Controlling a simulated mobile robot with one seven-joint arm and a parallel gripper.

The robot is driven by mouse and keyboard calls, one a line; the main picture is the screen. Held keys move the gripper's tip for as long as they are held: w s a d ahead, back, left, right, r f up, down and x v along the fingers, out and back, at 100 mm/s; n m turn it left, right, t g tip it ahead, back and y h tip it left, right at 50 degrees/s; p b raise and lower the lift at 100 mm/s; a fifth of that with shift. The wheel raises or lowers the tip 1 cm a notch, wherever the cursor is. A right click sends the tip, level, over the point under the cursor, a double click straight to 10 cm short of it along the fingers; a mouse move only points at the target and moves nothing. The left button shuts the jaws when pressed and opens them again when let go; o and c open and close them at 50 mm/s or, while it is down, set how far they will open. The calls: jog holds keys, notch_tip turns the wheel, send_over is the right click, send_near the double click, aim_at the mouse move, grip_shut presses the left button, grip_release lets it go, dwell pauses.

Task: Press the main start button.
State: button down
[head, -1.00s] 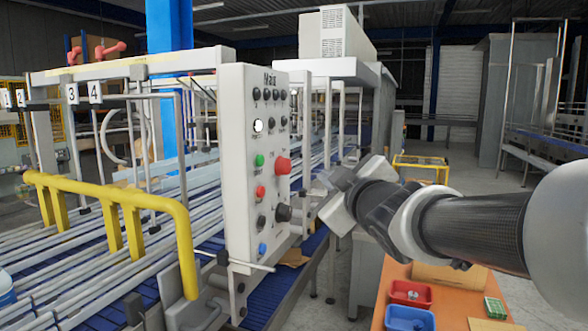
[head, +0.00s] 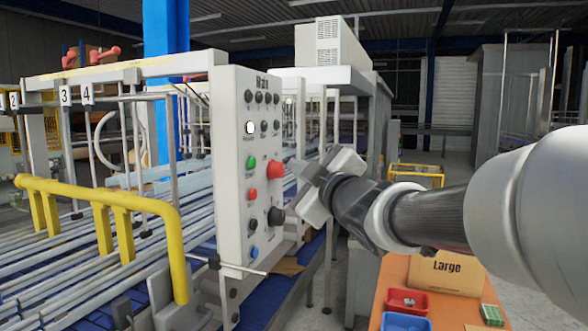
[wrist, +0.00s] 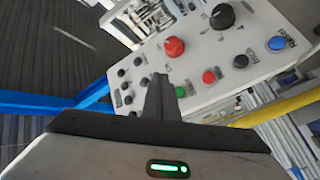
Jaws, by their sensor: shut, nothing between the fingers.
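The white control panel (head: 232,225) stands upright in the middle of the head view, with several buttons and knobs on its face. A green button (head: 251,162) sits in its left column, below a lit white button (head: 250,128) and above a small red button (head: 252,194); its label is not readable. In the wrist view my closed fingers (wrist: 159,90) partly cover the green button (wrist: 180,92). I cannot tell whether the fingertips touch the panel.
A large black knob (head: 276,215) and a blue button (head: 254,252) are lower on the panel. A yellow rail (head: 105,205) runs at the left. Below my arm is an orange table (head: 393,272) with a red bin (head: 405,300) and a box marked Large (head: 446,273).

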aim_at(252, 163)
jog(key=shift+w+a+b, duration=0.35)
jog(key=shift+a+b, duration=0.25)
jog(key=shift+a, duration=0.3)
jog(key=shift+w+a+b, duration=0.3)
jog(key=shift+a+b, duration=0.3)
jog(key=shift+a, duration=0.3)
jog(key=shift+w+a+b, duration=0.35)
jog(key=shift+a+b, duration=0.25)
jog(key=shift+a, duration=0.3)
jog(key=shift+a+f, duration=0.1)
jog(key=shift+w+a+b, duration=0.15)
jog(key=shift+a+b, duration=0.15)
jog(key=shift+b, duration=0.2)
